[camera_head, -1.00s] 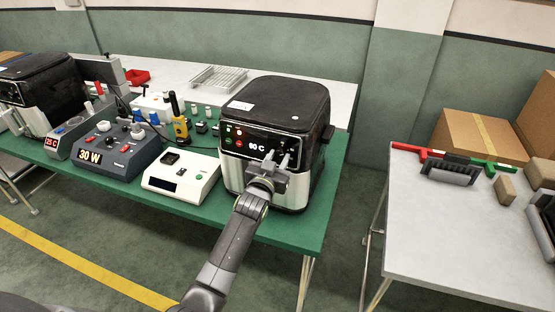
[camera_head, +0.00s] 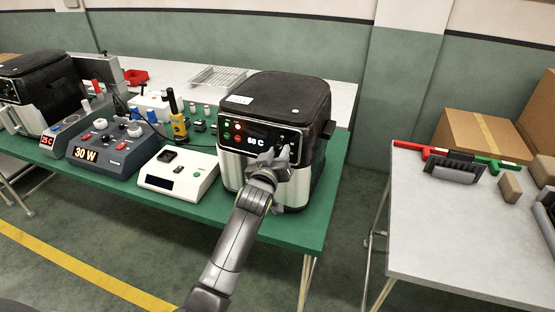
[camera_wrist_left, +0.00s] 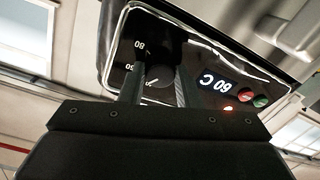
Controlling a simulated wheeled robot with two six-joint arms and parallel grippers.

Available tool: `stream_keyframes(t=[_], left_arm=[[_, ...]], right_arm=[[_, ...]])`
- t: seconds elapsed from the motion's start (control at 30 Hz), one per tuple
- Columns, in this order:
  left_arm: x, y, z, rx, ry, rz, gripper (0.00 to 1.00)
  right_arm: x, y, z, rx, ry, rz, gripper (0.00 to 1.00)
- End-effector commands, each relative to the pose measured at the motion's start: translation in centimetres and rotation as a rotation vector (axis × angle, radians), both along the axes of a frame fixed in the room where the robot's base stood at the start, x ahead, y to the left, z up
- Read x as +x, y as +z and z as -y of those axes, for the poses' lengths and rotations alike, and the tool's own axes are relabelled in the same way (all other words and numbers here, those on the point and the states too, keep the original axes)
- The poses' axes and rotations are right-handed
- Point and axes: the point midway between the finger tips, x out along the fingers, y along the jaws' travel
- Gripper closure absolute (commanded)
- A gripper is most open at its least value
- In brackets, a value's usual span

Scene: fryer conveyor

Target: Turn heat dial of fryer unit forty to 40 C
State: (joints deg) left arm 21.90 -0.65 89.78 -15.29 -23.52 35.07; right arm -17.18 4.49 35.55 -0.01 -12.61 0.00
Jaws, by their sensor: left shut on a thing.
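The fryer unit (camera_head: 273,103) is a black and silver box at the right end of the green table. Its front panel display (camera_head: 256,141) reads 60 C. My left gripper (camera_head: 281,153) is at the right part of this panel and hides the dial in the head view. In the left wrist view, the black heat dial (camera_wrist_left: 160,52) sits between the two fingers of my left gripper (camera_wrist_left: 160,88), which is shut on it. Scale marks show beside the dial, and the lit display (camera_wrist_left: 215,84) shows upside down. My right gripper is out of view.
A white box (camera_head: 177,172) with a green button and a grey 30 W unit (camera_head: 112,146) stand left of the fryer. Another black fryer (camera_head: 45,80) is at far left. A grey table (camera_head: 440,235) with cardboard boxes stands at right, across a floor gap.

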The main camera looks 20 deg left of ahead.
Motion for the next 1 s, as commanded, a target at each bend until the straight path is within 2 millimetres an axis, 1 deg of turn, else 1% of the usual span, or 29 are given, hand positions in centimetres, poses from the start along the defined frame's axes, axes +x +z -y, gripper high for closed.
stream_keyframes(t=[0.03, 0.1, 0.5, 0.73, 1.0], left_arm=[[0.0, -0.3, 0.1, -0.045, 0.005, -0.003, 0.93], [0.0, -0.2, 0.1, -0.11, 0.015, -0.011, 0.93], [0.0, 0.1, 0.1, -0.439, 0.057, -0.041, 0.93], [0.0, 0.1, 0.1, -0.556, 0.072, -0.052, 0.93], [0.0, 0.1, 0.1, -0.615, 0.08, -0.058, 0.93]], right_arm=[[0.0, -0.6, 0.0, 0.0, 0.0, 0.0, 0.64], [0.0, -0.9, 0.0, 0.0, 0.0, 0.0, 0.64], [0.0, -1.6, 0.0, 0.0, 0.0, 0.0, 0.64], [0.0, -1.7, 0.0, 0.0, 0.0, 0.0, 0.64], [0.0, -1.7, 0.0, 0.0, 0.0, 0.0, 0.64]])
